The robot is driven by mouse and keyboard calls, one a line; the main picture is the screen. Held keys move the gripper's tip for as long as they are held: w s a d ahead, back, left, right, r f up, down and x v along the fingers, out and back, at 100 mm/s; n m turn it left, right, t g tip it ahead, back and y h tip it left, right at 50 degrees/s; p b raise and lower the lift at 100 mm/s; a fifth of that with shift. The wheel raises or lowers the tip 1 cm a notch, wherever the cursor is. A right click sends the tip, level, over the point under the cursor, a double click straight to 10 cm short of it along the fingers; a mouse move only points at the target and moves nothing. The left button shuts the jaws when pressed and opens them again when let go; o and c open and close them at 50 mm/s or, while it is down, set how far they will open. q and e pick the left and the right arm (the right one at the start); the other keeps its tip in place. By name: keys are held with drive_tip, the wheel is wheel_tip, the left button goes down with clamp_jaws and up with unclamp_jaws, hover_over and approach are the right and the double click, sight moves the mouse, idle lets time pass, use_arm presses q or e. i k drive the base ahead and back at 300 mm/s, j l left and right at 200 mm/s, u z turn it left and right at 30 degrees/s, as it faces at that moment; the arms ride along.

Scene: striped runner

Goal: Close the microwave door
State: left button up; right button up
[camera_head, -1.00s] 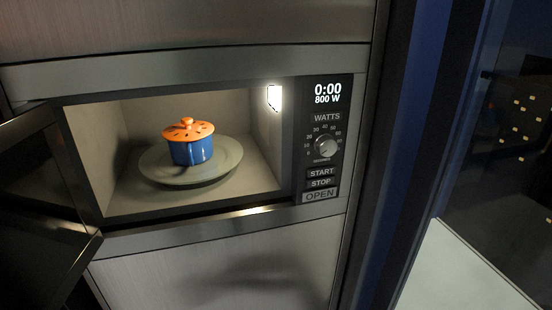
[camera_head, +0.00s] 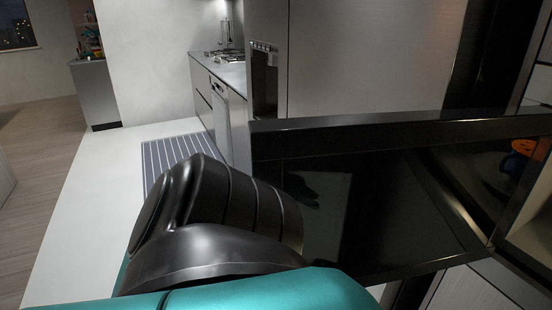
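The microwave door (camera_head: 390,200) is a dark glossy panel with a black frame. It stands wide open and fills the right half of the head view. The microwave's open cavity (camera_head: 535,238) shows at the right edge, with part of the orange-lidded pot (camera_head: 524,147) inside. My black and teal arm crosses the foreground on the left side of the door, overlapping it in the picture; I cannot tell whether they touch. Neither gripper is visible. A dark shape, perhaps a reflection, shows on the door's face.
A counter with a hob (camera_head: 226,58) and a cabinet front stand behind the door. A striped runner (camera_head: 165,155) lies on the pale floor behind my arm. Open floor (camera_head: 95,205) extends to the left, with a grey cabinet (camera_head: 96,93) at the back.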

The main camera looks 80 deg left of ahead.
sight(381, 198)
drive_tip(key=k+l+u, duration=0.1)
drive_tip(key=u, duration=2.3)
drive_tip(key=i+j, duration=0.15)
drive_tip(key=i+j+z, duration=0.15)
drive_tip(key=z, duration=0.2)
drive_tip(key=j+z, duration=0.4)
drive_tip(key=i, duration=0.05)
